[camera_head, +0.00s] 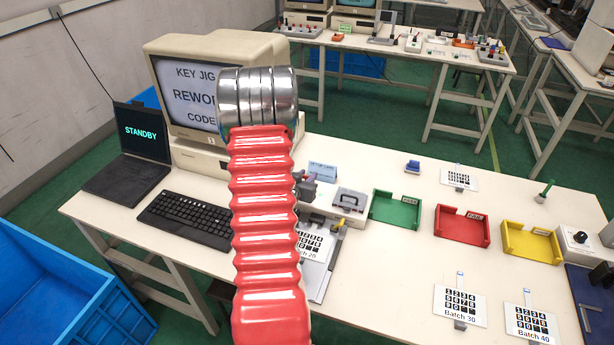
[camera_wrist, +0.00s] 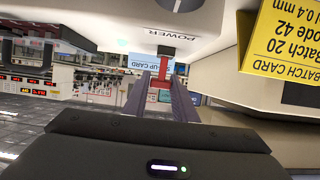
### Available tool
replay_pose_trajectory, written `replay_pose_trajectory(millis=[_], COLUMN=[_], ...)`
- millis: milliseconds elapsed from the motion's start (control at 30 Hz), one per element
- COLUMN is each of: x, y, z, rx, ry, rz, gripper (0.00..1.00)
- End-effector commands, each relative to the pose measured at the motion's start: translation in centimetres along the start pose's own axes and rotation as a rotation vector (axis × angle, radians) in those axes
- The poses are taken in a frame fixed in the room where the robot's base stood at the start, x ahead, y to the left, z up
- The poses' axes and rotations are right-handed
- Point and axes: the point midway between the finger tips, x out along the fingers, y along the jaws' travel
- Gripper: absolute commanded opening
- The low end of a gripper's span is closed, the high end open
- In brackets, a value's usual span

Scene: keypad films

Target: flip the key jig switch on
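In the wrist view, turned upside down, a pale housing marked POWER (camera_wrist: 150,22) has a small dark red switch (camera_wrist: 166,50) on its face. My gripper (camera_wrist: 161,78) points at this switch, with its two grey fingers a little apart and a gap between them. Something red shows between the fingers; I cannot tell whether they touch the switch. In the head view the key jig (camera_head: 350,201) is a pale box on the table right of my arm. My red-sleeved arm hides the switch there. The laptop (camera_head: 141,134) reads STANDBY.
A monitor (camera_head: 190,95) and keyboard (camera_head: 185,218) stand at left. Green (camera_head: 395,210), red (camera_head: 461,227) and yellow (camera_head: 530,242) trays lie to the right. A blue set-up card (camera_head: 322,171) stands behind the jig. A yellow batch card (camera_wrist: 285,50) is close at the wrist view's right.

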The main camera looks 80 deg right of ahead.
Motion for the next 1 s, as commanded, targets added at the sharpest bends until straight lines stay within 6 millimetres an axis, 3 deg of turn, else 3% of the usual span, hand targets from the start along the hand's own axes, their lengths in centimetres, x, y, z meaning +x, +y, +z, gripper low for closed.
replay_pose_trajectory(millis=[333, 1000], x=[-0.02, 0.81], y=[0.0, 0.07], z=[0.0, -0.07], rx=[0.0, 0.001], ry=[0.0, -0.166], rz=[0.0, 0.002], gripper=[0.01, 0.01])
